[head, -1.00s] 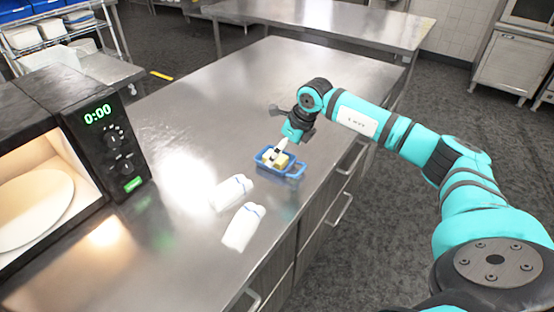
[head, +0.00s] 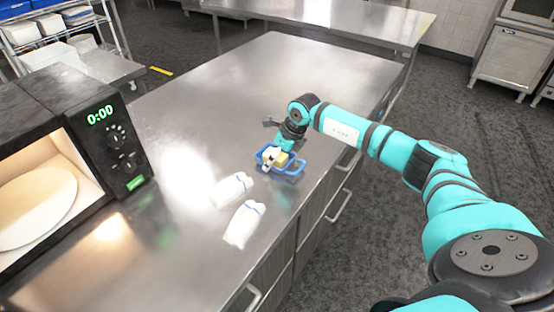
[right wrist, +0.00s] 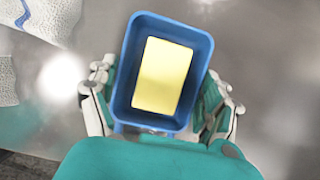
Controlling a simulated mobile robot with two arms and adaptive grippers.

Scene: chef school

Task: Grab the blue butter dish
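The blue butter dish (head: 296,170) sits on the steel counter near its right edge, with a yellow block of butter (head: 281,159) in it. In the right wrist view the dish (right wrist: 192,37) lies between my gripper's fingers, with the butter (right wrist: 162,76) inside. My right gripper (head: 272,160) is down at the dish, its fingers spread to either side. In the right wrist view the gripper (right wrist: 160,88) has a finger close beside each long wall; I cannot tell whether they touch. The dish hides parts of the fingers. My left gripper is not in view.
The counter (head: 290,70) behind the dish is clear. Drawers with handles line its right side.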

